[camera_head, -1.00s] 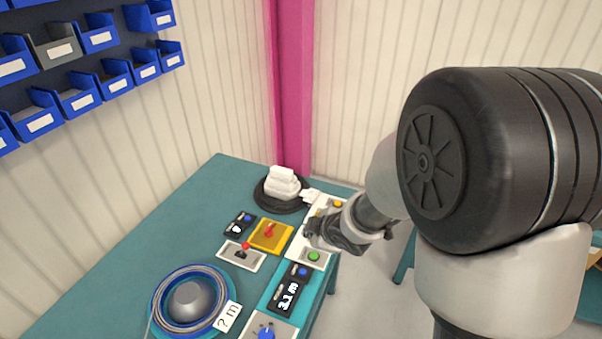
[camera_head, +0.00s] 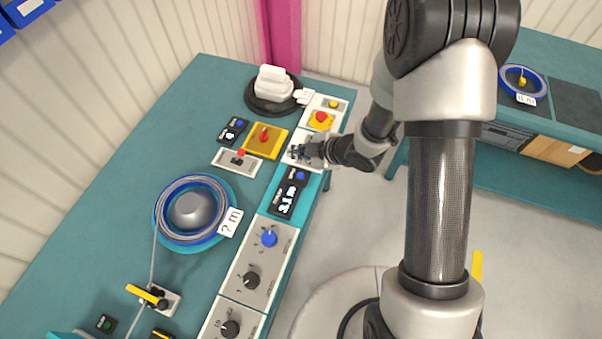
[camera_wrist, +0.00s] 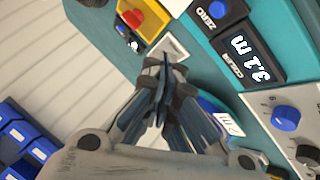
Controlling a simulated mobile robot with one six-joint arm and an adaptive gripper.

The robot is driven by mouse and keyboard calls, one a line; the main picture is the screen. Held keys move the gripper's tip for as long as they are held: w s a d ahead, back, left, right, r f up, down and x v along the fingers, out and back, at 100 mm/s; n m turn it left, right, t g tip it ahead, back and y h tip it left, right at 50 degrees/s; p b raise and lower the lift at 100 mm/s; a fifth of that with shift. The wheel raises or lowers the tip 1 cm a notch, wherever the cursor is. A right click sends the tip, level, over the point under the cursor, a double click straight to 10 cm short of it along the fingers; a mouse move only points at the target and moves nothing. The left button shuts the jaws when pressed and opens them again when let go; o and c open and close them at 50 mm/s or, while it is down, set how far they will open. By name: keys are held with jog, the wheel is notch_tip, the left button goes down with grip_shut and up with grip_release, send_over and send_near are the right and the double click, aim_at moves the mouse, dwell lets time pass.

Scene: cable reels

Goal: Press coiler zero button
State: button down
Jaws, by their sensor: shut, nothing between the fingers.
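The coiler display (camera_head: 287,197) is a black unit reading 3.1 m on the teal control strip. Its blue zero button (camera_head: 300,175) sits at the far end of the unit. In the wrist view the blue button (camera_wrist: 219,8) is at the top edge beside the word ZERO, and the display (camera_wrist: 246,52) reads COILER 3.1 m. My gripper (camera_head: 294,152) is shut and empty, over the white panel just beyond the zero button. In the wrist view my gripper (camera_wrist: 164,80) points left of the button, apart from it. The green button seen earlier is hidden behind the gripper.
A red emergency button (camera_head: 320,118) lies beyond the gripper. A yellow box with a red switch (camera_head: 264,137) and a red-knobbed lever (camera_head: 240,155) are to its left. Knobs (camera_head: 269,238) line the near strip. A cable coil (camera_head: 194,211) lies left.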

aim_at(299, 177)
jog(key=shift+f+b, duration=3.65)
jog(key=shift+f, duration=0.75)
jog(key=shift+f+b, duration=0.4)
jog(key=shift+f+b, duration=0.4)
jog(key=shift+f, duration=0.05)
jog(key=shift+r+p, duration=0.7)
jog(key=shift+r, duration=0.2)
notch_tip(299, 177, up, 5)
jog(key=p, duration=0.4)
